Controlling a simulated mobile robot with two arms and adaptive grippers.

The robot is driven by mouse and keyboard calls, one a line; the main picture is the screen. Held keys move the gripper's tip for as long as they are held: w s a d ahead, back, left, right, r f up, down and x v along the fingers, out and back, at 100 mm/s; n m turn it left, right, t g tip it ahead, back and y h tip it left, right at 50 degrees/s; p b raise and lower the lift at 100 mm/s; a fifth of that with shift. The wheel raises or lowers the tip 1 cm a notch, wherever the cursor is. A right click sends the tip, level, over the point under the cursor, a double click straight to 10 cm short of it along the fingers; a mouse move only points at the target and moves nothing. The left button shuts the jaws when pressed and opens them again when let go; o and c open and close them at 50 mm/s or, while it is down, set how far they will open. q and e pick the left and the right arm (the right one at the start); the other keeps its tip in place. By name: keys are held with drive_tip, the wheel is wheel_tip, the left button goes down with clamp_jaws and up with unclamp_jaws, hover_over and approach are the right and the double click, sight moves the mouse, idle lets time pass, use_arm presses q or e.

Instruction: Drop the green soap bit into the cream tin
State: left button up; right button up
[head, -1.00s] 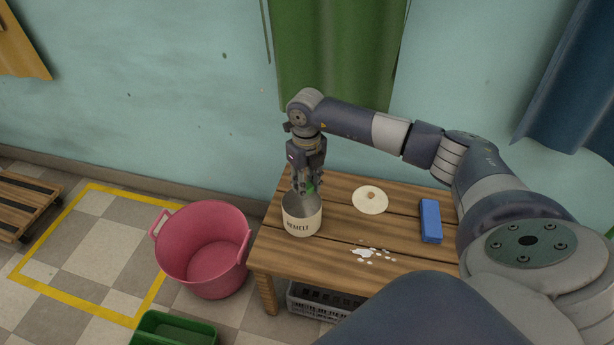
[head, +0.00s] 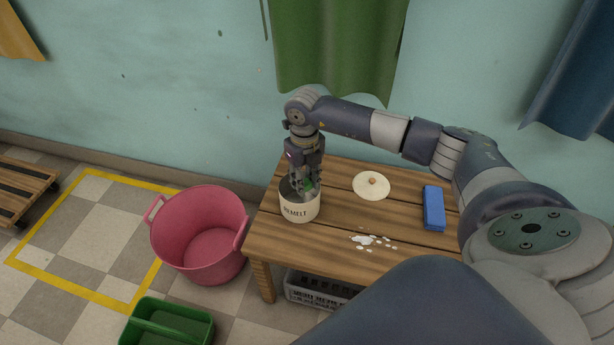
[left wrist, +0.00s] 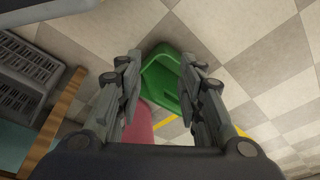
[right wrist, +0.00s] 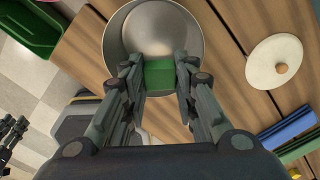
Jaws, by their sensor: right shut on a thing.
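The cream tin (head: 300,209), lettered on its side, stands open on the wooden table. The green soap bit (right wrist: 159,74) is between the fingers of my right gripper (right wrist: 159,80), which is shut on it. In the right wrist view the soap shows against the near part of the tin's opening (right wrist: 150,32). In the head view my right gripper (head: 304,188) points down at the tin's mouth, and its fingertips are partly hidden by the tin. My left gripper (left wrist: 162,68) is open and empty, above the floor, and does not show in the head view.
A round cream lid with a knob (head: 371,187), a blue block (head: 433,208) and white flakes (head: 366,240) lie on the table (head: 335,235). A pink tub (head: 200,235) and a green bin (head: 168,325) stand on the floor at left. A grey crate (head: 318,291) is under the table.

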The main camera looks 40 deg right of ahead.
use_arm(q)
drive_tip(key=shift+w+d+r, duration=0.1)
drive_tip(key=shift+w+r, duration=0.05)
drive_tip(key=shift+r, duration=0.3)
drive_tip(key=shift+w+d+r, duration=0.1)
drive_tip(key=shift+r, duration=0.35)
use_arm(e)
drive_tip(key=shift+f, duration=0.4)
drive_tip(key=o, duration=0.9)
drive_tip(key=shift+c, duration=0.2)
use_arm(q)
drive_tip(key=shift+a, duration=0.1)
use_arm(e)
drive_tip(key=shift+r, duration=0.1)
wheel_tip(320, 180, up, 12)
